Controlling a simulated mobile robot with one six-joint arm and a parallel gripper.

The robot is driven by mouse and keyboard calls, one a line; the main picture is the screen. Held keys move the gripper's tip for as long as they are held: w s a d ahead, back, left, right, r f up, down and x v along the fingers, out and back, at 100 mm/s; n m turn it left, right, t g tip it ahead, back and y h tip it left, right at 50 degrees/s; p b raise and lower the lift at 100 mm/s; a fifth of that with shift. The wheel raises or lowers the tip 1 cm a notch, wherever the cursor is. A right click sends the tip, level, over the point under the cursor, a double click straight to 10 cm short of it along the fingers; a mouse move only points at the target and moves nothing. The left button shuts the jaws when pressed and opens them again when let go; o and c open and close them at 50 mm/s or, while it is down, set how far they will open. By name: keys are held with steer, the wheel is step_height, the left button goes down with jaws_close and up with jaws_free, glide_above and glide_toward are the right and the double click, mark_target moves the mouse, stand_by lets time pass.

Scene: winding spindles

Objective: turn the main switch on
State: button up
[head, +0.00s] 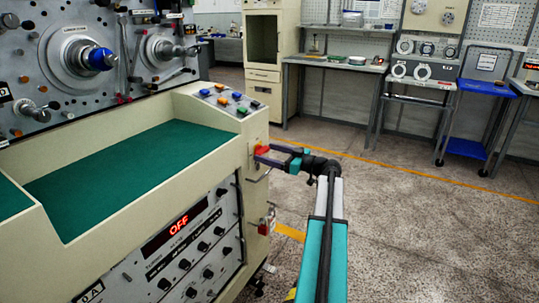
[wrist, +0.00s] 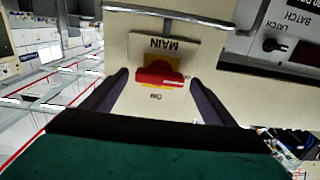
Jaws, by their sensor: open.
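The main switch (wrist: 160,78) is a red handle on a yellow plate, on a cream panel labelled MAIN. In the head view the switch (head: 262,149) shows as a small red and yellow patch on the machine's right end face. My gripper (head: 268,154) is at that face, its fingers pointing at the switch. In the wrist view the open fingers of my gripper (wrist: 160,80) stand on either side of the red handle, with a gap visible on both sides. Whether the fingertips touch the panel I cannot tell. The machine's display (head: 180,224) reads OFF in red.
The cream machine (head: 215,92) with a green bed (head: 125,160) fills the left. A metal bar handle (wrist: 168,14) sits near the switch in the wrist view. Coloured buttons (head: 223,101) are on the machine's top. Open floor (head: 410,220) lies to the right.

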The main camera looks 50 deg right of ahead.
steer(key=shift+c, duration=0.2)
steer(key=c, duration=1)
steer(key=shift+a, duration=0.15)
